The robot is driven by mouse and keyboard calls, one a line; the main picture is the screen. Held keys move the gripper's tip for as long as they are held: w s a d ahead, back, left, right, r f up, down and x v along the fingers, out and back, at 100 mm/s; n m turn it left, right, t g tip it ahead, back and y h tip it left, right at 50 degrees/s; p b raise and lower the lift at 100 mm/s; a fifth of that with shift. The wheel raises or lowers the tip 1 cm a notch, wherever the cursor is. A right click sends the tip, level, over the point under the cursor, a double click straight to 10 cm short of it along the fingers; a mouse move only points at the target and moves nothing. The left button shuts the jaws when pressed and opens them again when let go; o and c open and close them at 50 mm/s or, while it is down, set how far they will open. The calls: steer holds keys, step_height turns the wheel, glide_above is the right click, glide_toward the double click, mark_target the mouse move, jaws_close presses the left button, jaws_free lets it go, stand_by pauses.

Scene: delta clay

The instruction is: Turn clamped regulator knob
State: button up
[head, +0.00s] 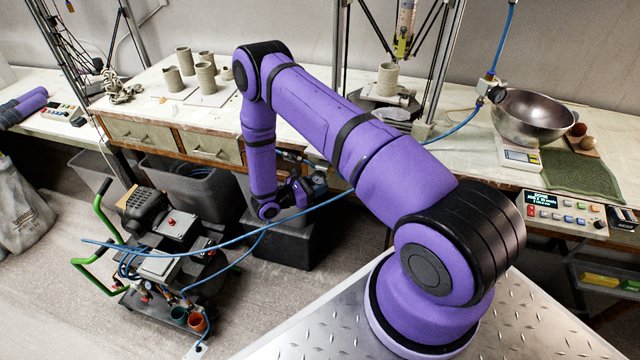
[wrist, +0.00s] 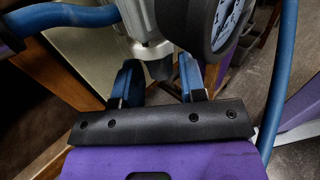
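The regulator has a silver metal body (wrist: 143,30), a round dial gauge (wrist: 218,18) and a dark knob (wrist: 160,68) in the wrist view. My gripper (wrist: 158,75) has its two blue fingers apart, one on each side of the knob. The knob's end lies between the fingers, and a gap shows at least on the right side. Whether the left finger touches it I cannot tell. In the head view my gripper (head: 300,190) is low in front of the bench, beside the small regulator gauge (head: 319,180). The knob and the clamp are not distinguishable there.
A blue hose (head: 310,208) runs from the regulator area to a wheeled cart (head: 165,250) on the left; a hose also shows at the right in the wrist view (wrist: 277,90). A black bin (head: 285,245) stands below my gripper. The workbench (head: 460,160) with drawers is behind.

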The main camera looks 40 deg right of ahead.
steer(key=shift+d, duration=0.4)
steer(key=shift+c, duration=0.2)
steer(key=c, duration=0.6)
steer(key=shift+n+t, duration=0.3)
steer(key=shift+t, duration=0.2)
